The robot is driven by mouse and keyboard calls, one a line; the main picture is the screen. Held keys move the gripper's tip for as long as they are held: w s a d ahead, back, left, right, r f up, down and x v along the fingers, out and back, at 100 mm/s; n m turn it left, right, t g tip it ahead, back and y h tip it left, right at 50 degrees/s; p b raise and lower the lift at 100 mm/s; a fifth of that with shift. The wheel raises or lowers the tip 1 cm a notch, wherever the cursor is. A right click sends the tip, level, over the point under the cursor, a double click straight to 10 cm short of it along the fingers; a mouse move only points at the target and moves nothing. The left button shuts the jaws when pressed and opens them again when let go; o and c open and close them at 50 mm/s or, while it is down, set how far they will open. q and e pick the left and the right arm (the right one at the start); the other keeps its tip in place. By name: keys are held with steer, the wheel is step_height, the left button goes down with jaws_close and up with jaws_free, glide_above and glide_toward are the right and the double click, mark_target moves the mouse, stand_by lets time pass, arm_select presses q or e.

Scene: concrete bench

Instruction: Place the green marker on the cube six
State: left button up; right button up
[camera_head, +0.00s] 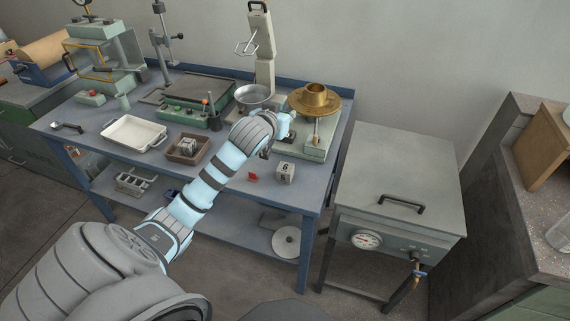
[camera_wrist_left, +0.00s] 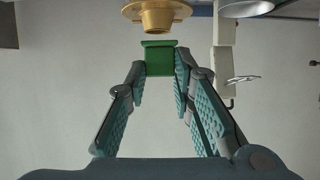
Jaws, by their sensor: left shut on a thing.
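The cube six (camera_head: 285,172), a pale block with a dark 6 on it, stands near the bench's front edge at the right. My left gripper (camera_head: 284,128) is above and behind it in the head view, partly hidden by my own wrist. In the left wrist view the left gripper (camera_wrist_left: 160,72) is shut on the green marker (camera_wrist_left: 159,57), a small green block between the fingertips. I cannot make out the marker clearly in the head view. My right gripper is in neither view.
A small red piece (camera_head: 253,177) lies left of the cube. A brown tray (camera_head: 176,155) holds another cube. A white tray (camera_head: 135,134) lies farther left. Behind the gripper stand a brass-topped device (camera_head: 316,97) and a metal pan (camera_head: 250,94). A grey cabinet (camera_head: 390,165) is at right.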

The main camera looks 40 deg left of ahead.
mark_target(284, 171)
arm_select(q)
step_height(284, 171, down, 18)
steer(key=b, duration=0.4)
steer(key=shift+s, duration=0.1)
steer(key=o, duration=0.3)
steer(key=shift+f, duration=0.15)
steer(key=o, duration=0.4)
steer(key=shift+o, duration=0.2)
